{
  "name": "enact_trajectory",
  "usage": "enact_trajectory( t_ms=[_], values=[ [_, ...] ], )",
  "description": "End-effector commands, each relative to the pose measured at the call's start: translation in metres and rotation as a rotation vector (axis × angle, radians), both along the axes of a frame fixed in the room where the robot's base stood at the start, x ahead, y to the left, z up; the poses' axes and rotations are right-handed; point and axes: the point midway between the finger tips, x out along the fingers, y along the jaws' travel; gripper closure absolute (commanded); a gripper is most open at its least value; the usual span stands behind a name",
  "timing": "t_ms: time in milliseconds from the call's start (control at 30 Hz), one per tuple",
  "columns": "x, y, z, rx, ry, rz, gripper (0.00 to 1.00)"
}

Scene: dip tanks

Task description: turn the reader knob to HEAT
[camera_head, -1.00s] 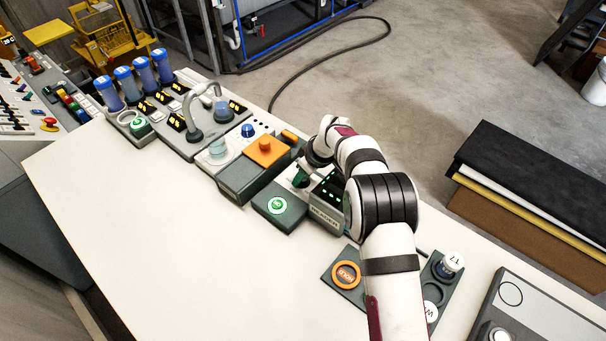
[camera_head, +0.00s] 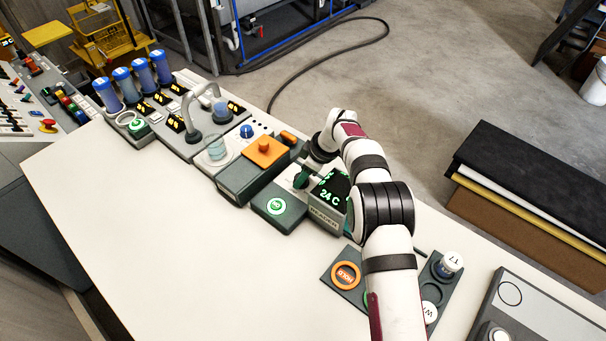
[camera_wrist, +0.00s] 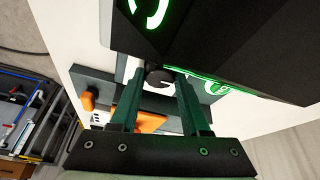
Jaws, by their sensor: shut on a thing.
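The reader (camera_head: 324,217) is a grey-green box with a dark screen that reads "24 C" in green. Its dark round knob (camera_wrist: 158,78) shows in the wrist view between my fingertips. My gripper (camera_wrist: 160,82) is shut on the knob, one green finger on each side. In the head view my gripper (camera_head: 301,181) is at the left side of the reader, and the fingers cover the knob there. The reader's dark body also fills the top right of the wrist view (camera_wrist: 235,50). I cannot read any knob marking or pointer.
A pad with a green button (camera_head: 277,206) stands just left of the reader, and an orange-topped box (camera_head: 264,152) is behind it. A pad with an orange HOLD button (camera_head: 345,275) lies in front. The pale bench (camera_head: 160,240) is clear at the left front.

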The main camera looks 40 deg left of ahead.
Motion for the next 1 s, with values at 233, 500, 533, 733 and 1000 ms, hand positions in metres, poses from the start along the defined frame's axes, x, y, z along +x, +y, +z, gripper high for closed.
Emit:
enact_trajectory(
  t_ms=[233,500,533,733,1000],
  values=[
    [0.000,0.000,0.000,-0.001,-0.001,0.000,0.34],
    [0.000,0.000,0.000,0.000,0.000,-0.001,0.24],
    [0.000,0.000,0.000,0.000,0.000,-0.001,0.24],
    [0.002,-0.006,0.017,0.002,-0.002,-0.002,0.24],
    [0.008,-0.037,0.093,0.002,-0.004,-0.002,0.24]
  ],
)
